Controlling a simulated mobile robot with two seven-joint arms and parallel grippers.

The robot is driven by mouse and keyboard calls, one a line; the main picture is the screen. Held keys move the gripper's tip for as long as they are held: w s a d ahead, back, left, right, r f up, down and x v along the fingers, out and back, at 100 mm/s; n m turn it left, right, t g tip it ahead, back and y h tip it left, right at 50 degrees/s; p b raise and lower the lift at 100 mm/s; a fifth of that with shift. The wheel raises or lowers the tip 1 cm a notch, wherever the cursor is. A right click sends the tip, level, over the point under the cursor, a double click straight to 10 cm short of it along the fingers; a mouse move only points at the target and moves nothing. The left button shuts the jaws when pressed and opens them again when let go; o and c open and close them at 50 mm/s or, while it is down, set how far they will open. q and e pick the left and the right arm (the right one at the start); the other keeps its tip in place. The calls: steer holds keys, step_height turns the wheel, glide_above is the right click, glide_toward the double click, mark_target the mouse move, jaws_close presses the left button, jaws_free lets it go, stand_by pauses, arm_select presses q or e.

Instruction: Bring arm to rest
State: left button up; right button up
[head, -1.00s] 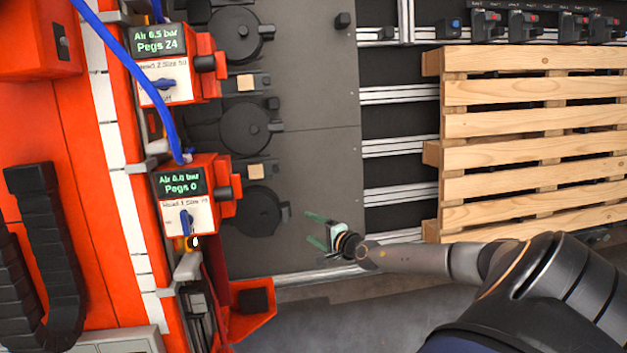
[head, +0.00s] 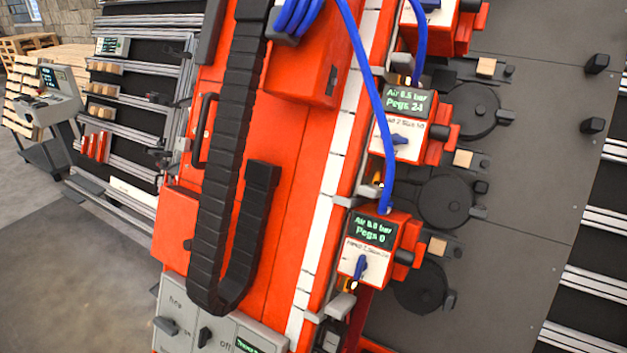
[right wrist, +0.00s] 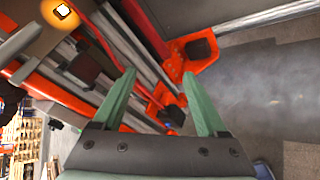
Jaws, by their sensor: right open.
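My right gripper (right wrist: 158,100) shows in the right wrist view with its two green fingers spread apart and nothing between them. Beyond the fingertips are an orange bracket (right wrist: 197,58) with a dark block on it and grey metal rails. Neither of my arms shows in the head view now, so my left gripper is out of sight.
The orange gantry (head: 285,200) fills the middle of the head view, with a black cable chain (head: 232,150) and blue hoses. A head unit (head: 372,245) reads "Pegs 0"; another (head: 403,125) reads "Pegs 24". Grey floor (head: 85,270) is open at the lower left.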

steer(key=s+a+r+m, duration=0.1)
steer(key=s+a+m, duration=0.2)
steer(key=m, duration=0.9)
steer(key=s+a+r+m+g+y, duration=0.1)
steer(key=s+a+m, duration=0.2)
steer(key=s+m, duration=0.4)
steer(key=m, duration=0.5)
steer(key=shift+a+g, duration=0.3)
steer(key=shift+a, duration=0.05)
steer(key=shift+s+r, duration=0.1)
